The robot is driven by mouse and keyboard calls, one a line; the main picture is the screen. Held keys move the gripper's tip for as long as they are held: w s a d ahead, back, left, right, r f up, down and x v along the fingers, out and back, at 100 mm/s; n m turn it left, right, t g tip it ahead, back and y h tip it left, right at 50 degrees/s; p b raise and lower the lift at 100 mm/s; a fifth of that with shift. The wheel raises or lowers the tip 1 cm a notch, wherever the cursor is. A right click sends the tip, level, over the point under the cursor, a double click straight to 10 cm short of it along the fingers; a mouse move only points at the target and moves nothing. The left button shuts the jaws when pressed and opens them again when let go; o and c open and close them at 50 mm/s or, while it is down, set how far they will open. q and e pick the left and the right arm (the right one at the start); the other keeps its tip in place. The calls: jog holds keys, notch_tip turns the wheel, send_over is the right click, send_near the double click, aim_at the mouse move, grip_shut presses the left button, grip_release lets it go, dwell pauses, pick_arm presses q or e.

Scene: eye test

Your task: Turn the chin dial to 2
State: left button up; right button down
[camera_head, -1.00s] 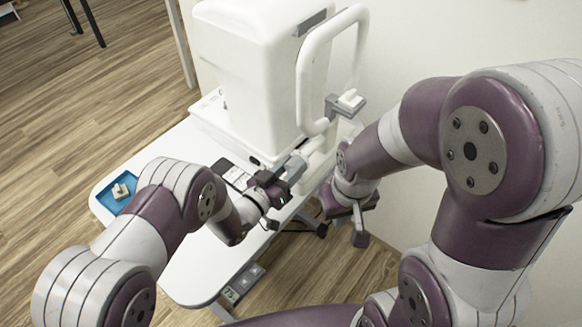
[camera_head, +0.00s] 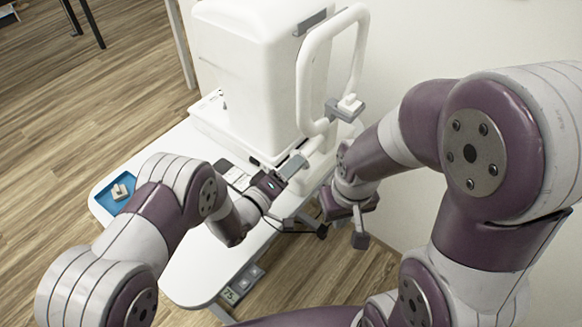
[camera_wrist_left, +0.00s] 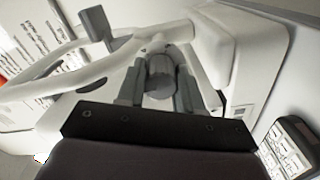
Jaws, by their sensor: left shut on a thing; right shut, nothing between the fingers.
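The chin dial (camera_wrist_left: 160,76) is a grey round knob on the white frame of the eye machine (camera_head: 262,70). In the left wrist view it sits between the two fingers of my left gripper (camera_wrist_left: 160,90), which is shut on it. In the head view my left gripper (camera_head: 291,168) is at the low front of the machine and I cannot make out the dial there. The dial's number marks are not readable. The chin rest (camera_head: 345,108) is a small grey and white piece on the upright frame. My right gripper (camera_head: 361,228) is shut and empty, right of the table.
The machine stands on a white table (camera_head: 190,265) with a blue tray (camera_head: 112,197) holding a small pale object at its left. A small control panel (camera_head: 238,287) sits at the table's front edge. A white wall is close behind on the right.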

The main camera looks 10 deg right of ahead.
pick_arm(q)
jog(key=n, duration=0.4)
jog(key=shift+n, duration=2.5)
jog(key=shift+f, duration=0.1)
jog(key=o, duration=1)
jog(key=shift+o, duration=0.2)
jog(key=v, duration=1.2)
jog(key=shift+s+a, duration=0.3)
